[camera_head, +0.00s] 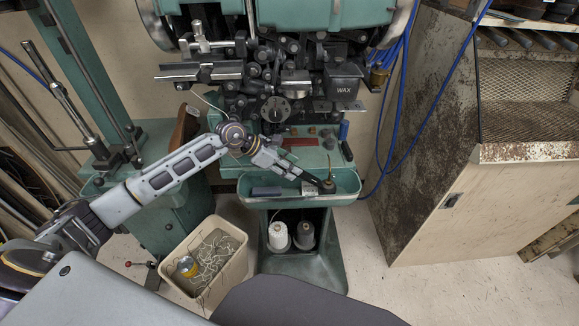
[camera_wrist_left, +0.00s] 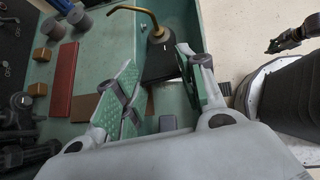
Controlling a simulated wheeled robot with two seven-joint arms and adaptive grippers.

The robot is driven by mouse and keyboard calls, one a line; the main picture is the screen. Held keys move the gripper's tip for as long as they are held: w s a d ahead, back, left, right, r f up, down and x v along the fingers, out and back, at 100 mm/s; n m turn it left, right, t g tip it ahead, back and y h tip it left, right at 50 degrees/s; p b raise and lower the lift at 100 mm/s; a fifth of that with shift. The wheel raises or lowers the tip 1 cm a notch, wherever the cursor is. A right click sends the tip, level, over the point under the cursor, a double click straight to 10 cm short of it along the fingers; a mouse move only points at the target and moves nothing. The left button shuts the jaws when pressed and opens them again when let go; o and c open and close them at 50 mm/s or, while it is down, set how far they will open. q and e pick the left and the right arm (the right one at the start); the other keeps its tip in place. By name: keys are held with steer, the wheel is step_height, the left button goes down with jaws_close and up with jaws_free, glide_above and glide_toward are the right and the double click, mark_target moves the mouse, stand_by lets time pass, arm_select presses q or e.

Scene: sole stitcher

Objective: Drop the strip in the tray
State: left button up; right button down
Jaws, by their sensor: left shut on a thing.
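My left gripper (camera_head: 310,178) reaches over the green tray (camera_head: 350,184) at the front of the machine. Its fingers also show in the left wrist view (camera_wrist_left: 157,78). They are shut on a flat black strip (camera_wrist_left: 158,64), which extends beyond the fingertips. In the head view the strip's dark end (camera_head: 327,186) is at the tray's right part; whether it touches the tray floor I cannot tell. An oil can (camera_wrist_left: 157,34) with a bent brass spout stands just beyond the strip. My right gripper (camera_wrist_left: 285,42) seems to show small at the right of the wrist view.
A dark grey block (camera_head: 266,191) lies in the tray's left part. A red bar (camera_wrist_left: 62,80) and small brass blocks (camera_wrist_left: 38,88) lie on the machine ledge. A scrap bin (camera_head: 205,260) and thread cones (camera_head: 278,236) are below. A rusty cabinet (camera_head: 430,150) stands right.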

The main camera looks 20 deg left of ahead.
arm_select(q)
steer(key=o, duration=1.1)
steer(key=shift+v, duration=5.95)
